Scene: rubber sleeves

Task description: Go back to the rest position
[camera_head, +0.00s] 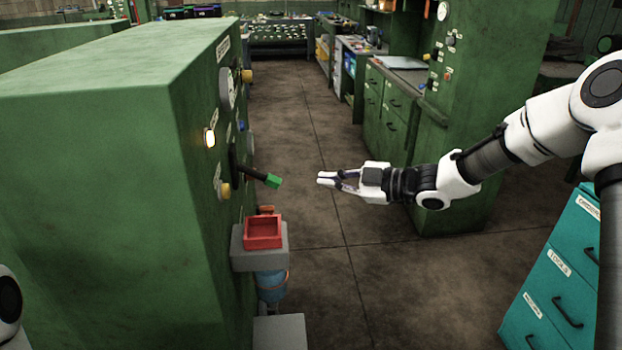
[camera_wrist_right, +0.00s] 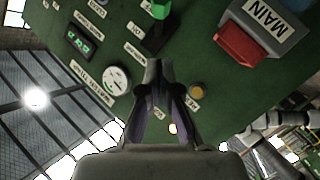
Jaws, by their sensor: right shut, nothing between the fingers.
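My right gripper (camera_head: 322,180) is shut and empty. It is held out over the aisle, to the right of the green machine (camera_head: 100,150) and apart from it. A black lever with a green tip (camera_head: 273,181) sticks out of the machine's panel, a short gap to the left of my fingertips. In the right wrist view my shut right gripper (camera_wrist_right: 160,68) shows in front of the machine's green panel (camera_wrist_right: 200,60). The lever's green tip (camera_wrist_right: 160,9) is at the top there. My left gripper is not in view; only a bit of white arm shows at the lower left.
A lit yellow lamp (camera_head: 210,138) is on the panel. A teal drawer cabinet (camera_head: 540,290) stands at the lower right and green cabinets (camera_head: 385,120) behind my right arm. The aisle floor (camera_head: 310,130) is clear.

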